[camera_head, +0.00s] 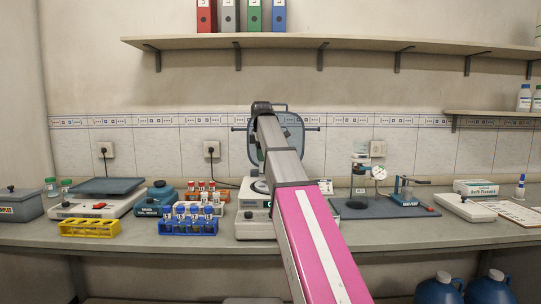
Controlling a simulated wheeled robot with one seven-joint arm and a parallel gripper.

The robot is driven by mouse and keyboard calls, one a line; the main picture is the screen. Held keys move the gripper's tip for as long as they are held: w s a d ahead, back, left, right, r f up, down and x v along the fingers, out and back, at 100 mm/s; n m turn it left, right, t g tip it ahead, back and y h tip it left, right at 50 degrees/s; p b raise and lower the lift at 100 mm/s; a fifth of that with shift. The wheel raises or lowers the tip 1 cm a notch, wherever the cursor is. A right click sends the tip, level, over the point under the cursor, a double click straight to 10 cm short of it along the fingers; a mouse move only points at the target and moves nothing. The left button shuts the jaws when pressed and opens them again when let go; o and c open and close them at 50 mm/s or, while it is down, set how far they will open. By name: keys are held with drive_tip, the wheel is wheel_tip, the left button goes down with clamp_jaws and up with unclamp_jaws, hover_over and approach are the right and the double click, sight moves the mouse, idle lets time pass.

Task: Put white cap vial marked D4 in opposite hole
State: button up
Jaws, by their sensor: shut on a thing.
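A white benchtop machine (252,228), which looks like a centrifuge, stands mid-bench with its blue-grey lid (292,140) raised. Its round opening (260,186) is partly hidden behind my arm, and I cannot make out single holes. My pink and grey arm reaches up from the lower right across this machine. My gripper and its fingers are hidden behind the arm, so anything held there does not show. No vial marked D4 can be picked out; labels are too small to read.
A grey-blue board (390,211) with instruments lies right. The shelf (330,43) overhangs the bench.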

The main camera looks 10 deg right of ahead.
sight(262, 170)
drive_tip(key=shift+f, duration=2.15)
drive_tip(key=shift+f, duration=0.85)
drive_tip(key=shift+f, duration=1.85)
drive_tip(key=shift+f, duration=0.15)
drive_tip(key=o, duration=1)
drive_tip(key=shift+c, duration=0.2)
